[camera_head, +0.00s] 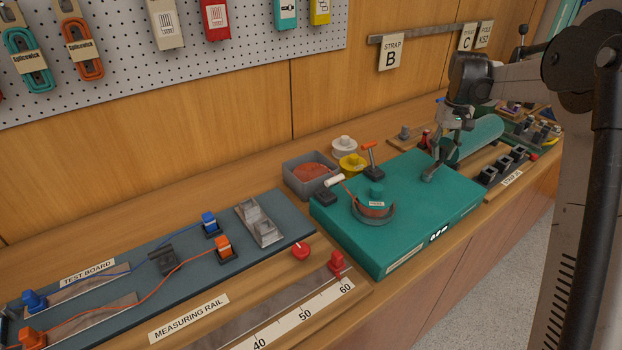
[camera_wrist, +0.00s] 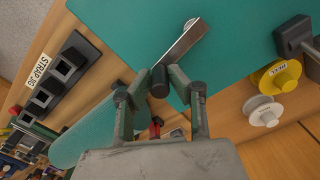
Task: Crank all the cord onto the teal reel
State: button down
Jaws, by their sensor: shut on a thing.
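The teal winder box (camera_head: 410,190) stands on the bench. The teal reel (camera_head: 375,193) sits on its top, with orange-red cord (camera_head: 372,211) around its lower part above a grey dish. A strand of cord runs from the white guide roller (camera_head: 334,182) toward the reel. A grey bin (camera_head: 290,183) behind the box holds more orange-red cord (camera_head: 312,171). My gripper (camera_head: 431,173) is at the box's right end. In the wrist view its fingers (camera_wrist: 160,88) are closed around the dark crank knob (camera_wrist: 158,80), at the end of the silver crank arm (camera_wrist: 184,45).
An orange-topped lever (camera_head: 370,160) rises at the box's back edge. Yellow (camera_head: 352,165) and white (camera_head: 343,144) spools stand behind it. A teal cylinder (camera_head: 472,139) lies right of my gripper, near dark strap blocks (camera_head: 502,164). The test board (camera_head: 110,283) fills the left.

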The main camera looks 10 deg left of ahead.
jog(key=shift+s+d, duration=0.4)
jog(key=shift+s, duration=0.1)
jog(key=shift+s+d+b, duration=0.2)
jog(key=shift+s+d, duration=0.15)
jog(key=shift+s, duration=0.4)
jog(key=shift+s+d+b, duration=0.15)
jog(key=shift+s+d, duration=0.15)
jog(key=shift+s, duration=0.4)
jog(key=shift+s, duration=0.1)
jog(key=shift+s+a, duration=0.1)
jog(key=shift+s, duration=1.45)
jog(key=shift+s+a+b, duration=0.2)
jog(key=shift+s+a, duration=0.3)
jog(key=shift+s, duration=0.2)
jog(key=shift+s+a+b, duration=0.2)
jog(key=shift+s+a, duration=0.25)
jog(key=shift+s, duration=0.2)
jog(key=shift+s+a, duration=0.3)
jog(key=shift+a, duration=0.3)
jog(key=shift+s+a+r, duration=0.1)
jog(key=shift+s+a, duration=0.1)
jog(key=shift+a, duration=0.3)
jog(key=shift+s+a, duration=0.2)
jog(key=shift+a, duration=0.25)
